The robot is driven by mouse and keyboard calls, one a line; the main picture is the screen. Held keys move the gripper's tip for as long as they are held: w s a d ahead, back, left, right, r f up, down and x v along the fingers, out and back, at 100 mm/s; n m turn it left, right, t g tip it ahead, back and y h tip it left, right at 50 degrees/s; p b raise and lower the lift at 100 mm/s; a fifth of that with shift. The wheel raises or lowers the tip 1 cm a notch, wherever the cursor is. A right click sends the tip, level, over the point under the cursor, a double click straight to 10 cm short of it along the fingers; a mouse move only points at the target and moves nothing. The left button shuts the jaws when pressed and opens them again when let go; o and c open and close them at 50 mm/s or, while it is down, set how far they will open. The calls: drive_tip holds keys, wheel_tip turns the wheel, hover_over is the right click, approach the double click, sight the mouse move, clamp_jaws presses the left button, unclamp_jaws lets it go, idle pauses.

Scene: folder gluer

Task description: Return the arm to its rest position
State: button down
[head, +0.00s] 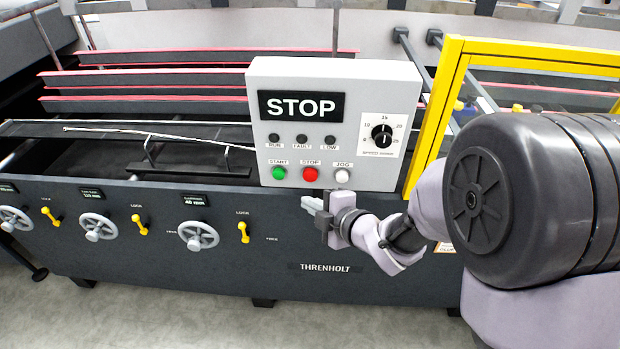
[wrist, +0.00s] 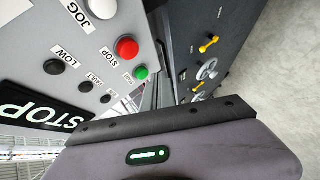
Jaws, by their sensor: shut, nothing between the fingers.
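My gripper (head: 314,205) is shut and empty in the head view. It is in front of the machine, just below the control box (head: 402,95), near the red STOP button (head: 310,174) and the white JOG button (head: 342,176). My arm reaches in from the right and is bent. In the wrist view the control box (wrist: 70,50) fills the left side, with the red button (wrist: 127,47) and green button (wrist: 141,72) close by. I cannot tell whether the gripper touches the box.
The box display reads STOP (head: 301,106); a black dial (head: 381,135) sits on its right. Handwheels (head: 198,236) and yellow lock levers (head: 243,231) stick out of the machine front at left. A yellow guard frame (head: 436,110) stands behind my arm. The floor (head: 150,312) in front is clear.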

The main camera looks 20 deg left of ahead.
idle(0.4)
drive_tip(key=s+d+r+m+t+h, duration=0.1)
drive_tip(key=d+r+m+h, duration=0.3)
drive_tip(key=d+r+m, duration=0.55)
drive_tip(key=s+d+r+m+t+h, duration=0.15)
drive_tip(key=d+m+h, duration=0.45)
drive_tip(key=d, duration=0.8)
drive_tip(key=s+d+m+g+y, duration=0.1)
drive_tip(key=s+m+g, duration=0.3)
drive_tip(key=s+m, duration=1)
drive_tip(key=s+d+r, duration=0.1)
drive_tip(key=s, duration=0.5)
drive_tip(key=shift+s+y, duration=0.2)
drive_tip(key=shift+y, duration=0.1)
drive_tip(key=shift+d+g, duration=0.15)
drive_tip(key=shift+g, duration=0.1)
